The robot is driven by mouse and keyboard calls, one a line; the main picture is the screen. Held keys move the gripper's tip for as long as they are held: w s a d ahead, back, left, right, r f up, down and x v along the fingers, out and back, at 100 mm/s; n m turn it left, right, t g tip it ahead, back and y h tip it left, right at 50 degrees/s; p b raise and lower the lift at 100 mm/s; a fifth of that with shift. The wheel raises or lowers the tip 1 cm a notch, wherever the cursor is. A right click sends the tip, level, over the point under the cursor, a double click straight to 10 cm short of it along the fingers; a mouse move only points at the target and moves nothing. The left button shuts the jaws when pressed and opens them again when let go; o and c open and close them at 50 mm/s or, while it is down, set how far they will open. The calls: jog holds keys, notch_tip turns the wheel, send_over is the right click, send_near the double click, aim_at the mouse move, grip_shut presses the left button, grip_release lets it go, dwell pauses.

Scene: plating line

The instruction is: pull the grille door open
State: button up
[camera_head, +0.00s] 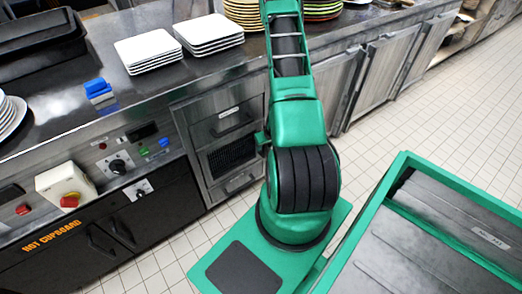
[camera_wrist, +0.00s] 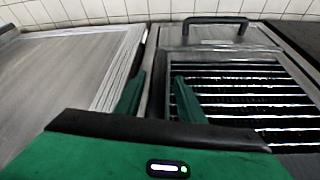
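The grille door (camera_head: 232,157) is a steel panel with dark horizontal slats, low in the cabinet front in the head view. It fills the right side of the wrist view (camera_wrist: 245,75) and looks closed. Its dark bar handle (camera_wrist: 215,20) shows at the far end of the panel in the wrist view. My gripper (camera_wrist: 158,98) is open, with nothing seen between its green fingers. The right finger overlaps the grille's edge in the wrist view; I cannot tell whether it touches. The handle is apart from the fingers. In the head view, my arm mostly hides the gripper.
A drawer front with a handle (camera_head: 233,124) lies above the grille. The black hot cupboard (camera_head: 110,235) is at left, with knobs above. Stacked white plates (camera_head: 150,52) stand on the counter. A green-framed steel surface (camera_head: 420,235) is at right. Tiled floor (camera_head: 400,120) is clear beyond.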

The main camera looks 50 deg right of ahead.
jog(key=shift+x, duration=1.35)
